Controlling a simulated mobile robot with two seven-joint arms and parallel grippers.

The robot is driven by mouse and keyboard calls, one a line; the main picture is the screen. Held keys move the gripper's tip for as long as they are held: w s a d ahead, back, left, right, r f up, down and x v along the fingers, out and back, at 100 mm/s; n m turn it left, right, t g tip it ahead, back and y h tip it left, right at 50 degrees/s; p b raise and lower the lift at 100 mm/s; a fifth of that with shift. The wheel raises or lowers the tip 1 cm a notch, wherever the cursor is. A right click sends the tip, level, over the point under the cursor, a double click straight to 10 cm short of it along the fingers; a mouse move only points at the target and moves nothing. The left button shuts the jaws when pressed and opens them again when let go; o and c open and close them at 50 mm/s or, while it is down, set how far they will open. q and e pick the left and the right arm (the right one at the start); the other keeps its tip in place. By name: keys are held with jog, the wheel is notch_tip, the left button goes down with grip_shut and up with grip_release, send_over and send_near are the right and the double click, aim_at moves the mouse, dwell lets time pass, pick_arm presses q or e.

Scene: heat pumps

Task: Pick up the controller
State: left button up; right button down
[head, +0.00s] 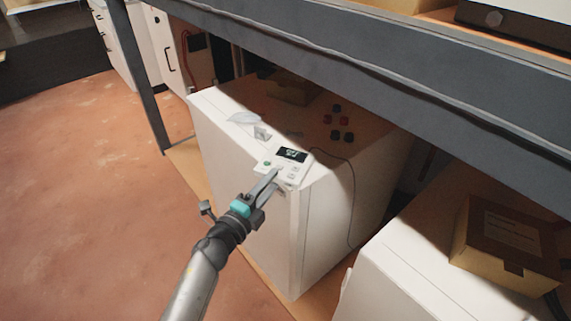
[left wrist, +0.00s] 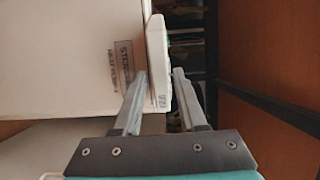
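The controller (head: 291,159) is a small white panel with a black display and buttons. In the head view it is at the near top edge of a white heat pump unit (head: 225,148). My left gripper (head: 271,182) reaches it from the near side. In the left wrist view the controller (left wrist: 158,62) is seen edge-on, between the two fingers (left wrist: 161,75) of my left gripper. The fingers are apart, one on each side, with a narrow gap by the right finger. I cannot tell whether the left finger touches it. My right gripper is not in view.
A grey shelf beam (head: 330,62) crosses above the unit. A dark cable (head: 352,190) hangs down the unit's side. Dark and red knobs (head: 343,118) are on its top. Another white unit (head: 400,275) with a cardboard box (head: 490,262) stands at lower right. The floor at left is clear.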

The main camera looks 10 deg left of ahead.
pick_arm(q)
grip_shut()
jog(key=shift+r, duration=0.1)
dwell(0.5)
